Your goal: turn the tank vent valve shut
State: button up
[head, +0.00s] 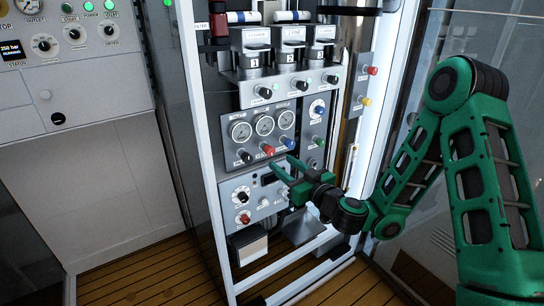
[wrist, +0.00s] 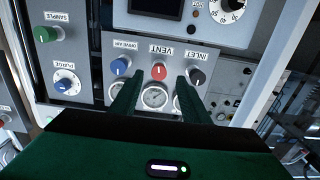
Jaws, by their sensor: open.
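The vent valve is a red knob (wrist: 158,72) under a VENT label, between a blue knob (wrist: 120,66) and a black INLET knob (wrist: 196,76) in the wrist view, where labels appear upside down. In the head view the red knob (head: 268,150) sits below the middle of three gauges. My gripper (head: 281,163) is open and empty, in front of the panel just below and right of the red knob. In the wrist view its fingers (wrist: 158,84) spread to either side of the red knob, apparently short of it. The knob's setting is too small to read surely.
Round gauges (head: 264,125) sit close above the knobs. A lower panel with a dial (head: 241,195) and another red knob (head: 244,218) is below. White frame posts (head: 205,150) flank the rack. Open space lies in front of it.

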aim_at(271, 153)
jog(key=shift+w+a+r, duration=0.35)
jog(key=shift+w+a, duration=0.15)
jog(key=shift+w, duration=0.2)
jog(key=shift+x, duration=2.5)
jog(key=c, duration=1)
jog(key=shift+a, duration=0.2)
jog(key=shift+d, duration=0.2)
